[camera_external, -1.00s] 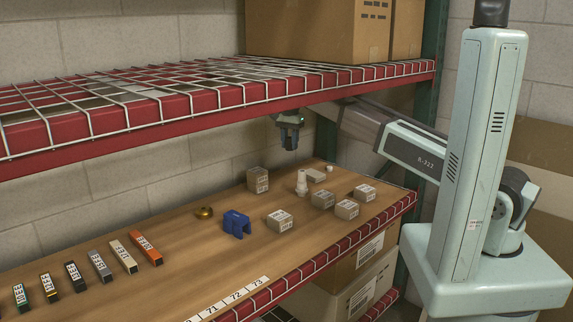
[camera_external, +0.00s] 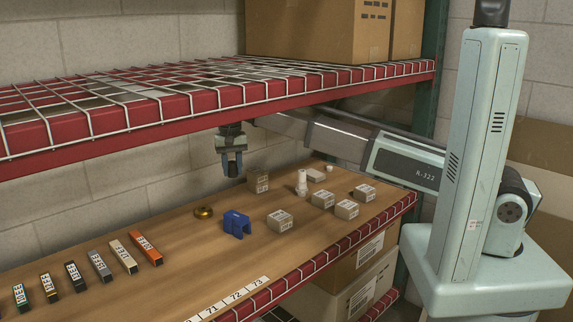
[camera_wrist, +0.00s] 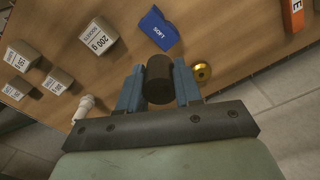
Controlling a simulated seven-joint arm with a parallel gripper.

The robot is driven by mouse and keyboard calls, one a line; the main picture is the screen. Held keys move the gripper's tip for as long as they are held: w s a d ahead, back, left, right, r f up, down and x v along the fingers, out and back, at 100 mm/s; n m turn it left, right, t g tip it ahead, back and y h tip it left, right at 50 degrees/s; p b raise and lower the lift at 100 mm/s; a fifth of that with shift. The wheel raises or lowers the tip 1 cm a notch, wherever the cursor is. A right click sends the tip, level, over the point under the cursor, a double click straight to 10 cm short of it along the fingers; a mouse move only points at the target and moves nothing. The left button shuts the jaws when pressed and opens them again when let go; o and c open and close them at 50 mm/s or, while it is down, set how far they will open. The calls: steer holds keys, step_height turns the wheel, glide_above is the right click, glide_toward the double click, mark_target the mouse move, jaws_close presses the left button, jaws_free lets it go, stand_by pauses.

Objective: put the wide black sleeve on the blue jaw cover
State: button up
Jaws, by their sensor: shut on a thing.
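The wide black sleeve (camera_wrist: 158,80) is a dark cylinder held between the two blue-grey fingers of my gripper (camera_wrist: 158,88) in the wrist view. In the external view my gripper (camera_external: 232,170) hangs above the back of the shelf board, under the upper shelf; the sleeve is hard to make out there. The blue jaw cover (camera_external: 237,224) stands on the wooden board, to the right of and below my gripper in that picture. In the wrist view the blue cover (camera_wrist: 159,28), marked SOFT, lies just beyond the sleeve, apart from it.
A brass ring (camera_external: 204,212) lies left of the blue cover. Several grey labelled blocks (camera_external: 280,220) and a white stepped part (camera_external: 301,183) stand to the right. Several coloured bars (camera_external: 145,247) lie at the left. The red upper shelf (camera_external: 200,122) hangs low over my arm.

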mark_target(236, 215)
step_height(236, 215, down, 14)
steer(key=shift+w+d+f, duration=0.1)
stand_by(0.7)
steer(key=shift+f, duration=0.15)
steer(key=o, duration=1)
steer(key=shift+r, duration=0.2)
step_height(236, 215, up, 12)
stand_by(0.5)
